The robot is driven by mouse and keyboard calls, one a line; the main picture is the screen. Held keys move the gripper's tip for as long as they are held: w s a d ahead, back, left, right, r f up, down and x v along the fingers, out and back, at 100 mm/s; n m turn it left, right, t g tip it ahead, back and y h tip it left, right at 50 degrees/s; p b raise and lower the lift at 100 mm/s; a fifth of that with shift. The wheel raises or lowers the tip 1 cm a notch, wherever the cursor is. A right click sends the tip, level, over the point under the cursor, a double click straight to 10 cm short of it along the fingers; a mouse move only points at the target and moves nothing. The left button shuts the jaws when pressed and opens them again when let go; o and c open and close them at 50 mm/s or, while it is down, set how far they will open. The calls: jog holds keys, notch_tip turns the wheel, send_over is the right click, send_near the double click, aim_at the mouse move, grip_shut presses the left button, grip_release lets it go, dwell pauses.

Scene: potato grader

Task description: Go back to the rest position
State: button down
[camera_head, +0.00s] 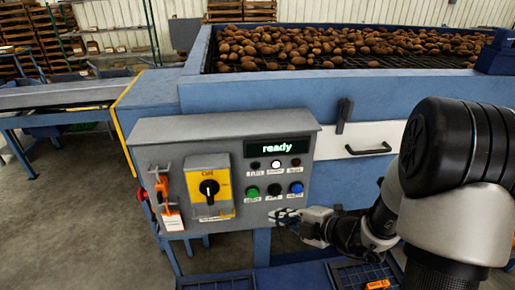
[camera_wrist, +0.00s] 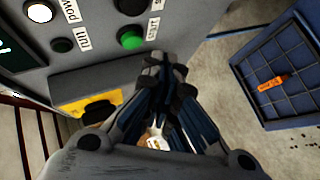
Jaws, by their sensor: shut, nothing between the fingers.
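My gripper (camera_head: 287,216) is shut and empty in the head view, just in front of the lower right part of the grey control box (camera_head: 225,131). In the wrist view my gripper (camera_wrist: 165,65) shows its fingers together, close below the green button (camera_wrist: 130,39). I cannot tell whether the fingertips touch the panel. The box carries a display (camera_head: 281,147) reading "ready", a lit white lamp (camera_head: 276,164), a green button (camera_head: 252,192), a black button (camera_head: 274,189) and a blue button (camera_head: 296,187). A black rotary switch (camera_head: 209,188) sits on a yellow plate.
An orange tag hangs with a padlock (camera_head: 163,187) at the box's left. Behind is the blue grader (camera_head: 250,94) holding many potatoes (camera_head: 330,46). A drawer handle (camera_head: 368,149) is right of the box. Floor at left is clear.

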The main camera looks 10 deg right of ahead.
jog(key=s+a+r+n+g+b, duration=0.1)
jog(key=s+a+r+n+g, duration=0.35)
jog(key=n, duration=0.75)
jog(key=s+a+r+n+g+b, duration=0.1)
jog(key=s+a+r+n+g, duration=0.1)
jog(key=s+a+n, duration=0.65)
jog(key=s+d+r+n+h+b, duration=0.1)
jog(key=s+d+n+h, duration=0.3)
jog(key=n, duration=1)
jog(key=s+d+r+n+t+h+b, duration=0.1)
jog(key=s+d+n+h, duration=0.3)
jog(key=s+d+n, duration=0.4)
jog(key=d+n, duration=0.1)
jog(key=n, duration=0.6)
jog(key=shift+s+d+r, duration=0.2)
jog(key=shift+s+d, duration=0.05)
jog(key=shift+s, duration=0.05)
jog(key=c, duration=2.4)
grip_release()
